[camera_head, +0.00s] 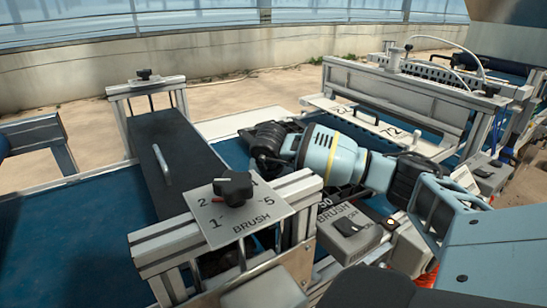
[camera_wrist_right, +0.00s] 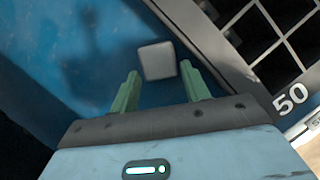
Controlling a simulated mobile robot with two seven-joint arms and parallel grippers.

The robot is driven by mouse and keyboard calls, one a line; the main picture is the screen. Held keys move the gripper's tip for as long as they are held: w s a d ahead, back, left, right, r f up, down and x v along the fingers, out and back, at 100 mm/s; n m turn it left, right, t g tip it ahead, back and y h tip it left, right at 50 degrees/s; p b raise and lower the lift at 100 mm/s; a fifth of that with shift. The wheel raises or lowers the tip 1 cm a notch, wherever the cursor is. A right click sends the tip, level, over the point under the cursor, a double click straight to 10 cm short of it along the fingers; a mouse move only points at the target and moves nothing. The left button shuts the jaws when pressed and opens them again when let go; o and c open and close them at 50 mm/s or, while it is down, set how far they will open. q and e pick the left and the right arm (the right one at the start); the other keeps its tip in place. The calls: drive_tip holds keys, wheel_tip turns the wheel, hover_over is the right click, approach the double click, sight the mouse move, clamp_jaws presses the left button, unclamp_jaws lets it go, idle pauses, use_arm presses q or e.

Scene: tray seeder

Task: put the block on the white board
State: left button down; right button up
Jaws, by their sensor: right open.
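The block (camera_wrist_right: 157,60) is a small light-grey cube on the blue belt (camera_wrist_right: 75,60) in the right wrist view. My right gripper (camera_wrist_right: 160,71) is open, with its two green fingers on either side of the block's near end; I cannot tell whether they touch it. In the head view my right arm reaches in from the right, and its gripper (camera_head: 268,143) is over the belt; the block is hidden there. A flat white panel (camera_head: 235,121) lies behind the belt, and a long white board (camera_head: 365,121) with dark marks is at its right. My left gripper is out of view.
A black gridded tray (camera_wrist_right: 262,45) marked 50 is close beside the block. A brush panel with a knob (camera_head: 233,187), metal posts and a dark cover (camera_head: 180,160) stand left of my arm. A control box (camera_head: 352,230) is in front of it.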

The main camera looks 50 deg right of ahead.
drive_tip(key=shift+w+d+f, duration=0.1)
drive_tip(key=shift+d+f, duration=0.1)
drive_tip(key=shift+f, duration=0.35)
drive_tip(key=c, duration=0.7)
wheel_tip(320, 180, up, 10)
drive_tip(key=shift+r, duration=0.1)
drive_tip(key=shift+c, duration=0.2)
